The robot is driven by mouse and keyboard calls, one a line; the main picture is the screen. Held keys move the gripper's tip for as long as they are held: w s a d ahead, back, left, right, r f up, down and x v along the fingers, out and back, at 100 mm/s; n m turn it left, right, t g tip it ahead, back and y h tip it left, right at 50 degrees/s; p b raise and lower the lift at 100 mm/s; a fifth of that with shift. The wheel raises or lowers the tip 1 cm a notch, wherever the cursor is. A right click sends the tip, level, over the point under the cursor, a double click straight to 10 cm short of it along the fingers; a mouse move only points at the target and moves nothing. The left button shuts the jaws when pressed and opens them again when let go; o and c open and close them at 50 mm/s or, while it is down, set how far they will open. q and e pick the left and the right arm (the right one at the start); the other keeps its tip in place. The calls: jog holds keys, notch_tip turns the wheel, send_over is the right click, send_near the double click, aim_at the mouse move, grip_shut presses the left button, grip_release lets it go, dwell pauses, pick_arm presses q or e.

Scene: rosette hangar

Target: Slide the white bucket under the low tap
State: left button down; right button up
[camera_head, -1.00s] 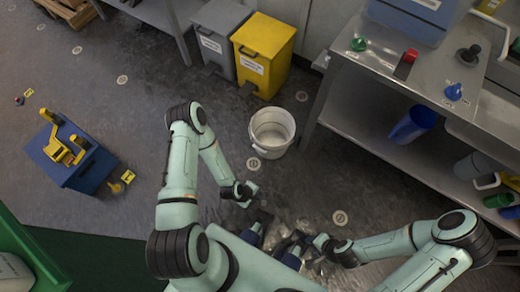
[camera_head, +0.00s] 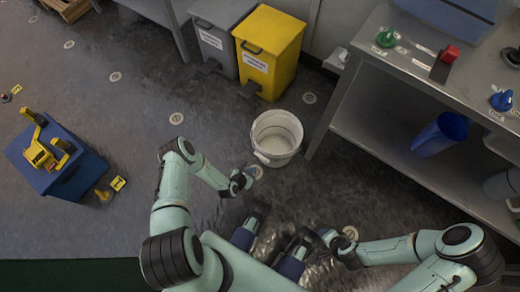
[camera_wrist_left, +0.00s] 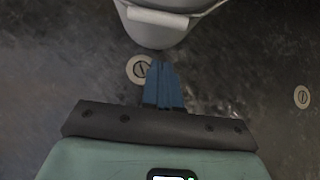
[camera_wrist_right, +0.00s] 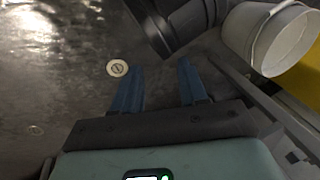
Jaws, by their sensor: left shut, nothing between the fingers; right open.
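The white bucket (camera_head: 277,147) stands upright on the dark floor, left of the metal bench. It also shows at the top of the left wrist view (camera_wrist_left: 158,32) and at the upper right of the right wrist view (camera_wrist_right: 258,35). My left gripper (camera_head: 250,174) is shut and empty, low and just short of the bucket's near left side; its blue fingers (camera_wrist_left: 163,66) point at the bucket with a small gap seeming to remain. My right gripper (camera_wrist_right: 160,73) is open and empty, nearer my body, right of the bucket. I cannot make out the low tap for certain.
The metal bench (camera_head: 395,80) stands right of the bucket, with a blue container (camera_head: 440,134) on its lower shelf. A yellow bin (camera_head: 268,55) and a grey bin (camera_head: 217,38) stand behind the bucket. A blue box (camera_head: 60,165) is at the left. Floor between is clear.

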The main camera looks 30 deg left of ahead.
pick_arm(q)
jog(key=w+f+b, duration=0.1)
jog(key=w+f, duration=0.2)
jog(key=w, duration=0.3)
jog(key=shift+w+d+b, duration=0.3)
jog(key=shift+w+b, duration=0.1)
pick_arm(e)
jog(key=shift+t+h, duration=0.3)
jog(key=shift+t, duration=0.3)
jog(key=shift+w+d+f, duration=0.45)
jog(key=shift+w+f, duration=0.2)
jog(key=shift+w, duration=0.2)
jog(key=shift+w+d+f, duration=0.45)
jog(key=shift+w+f, duration=0.15)
jog(key=shift+w, duration=0.25)
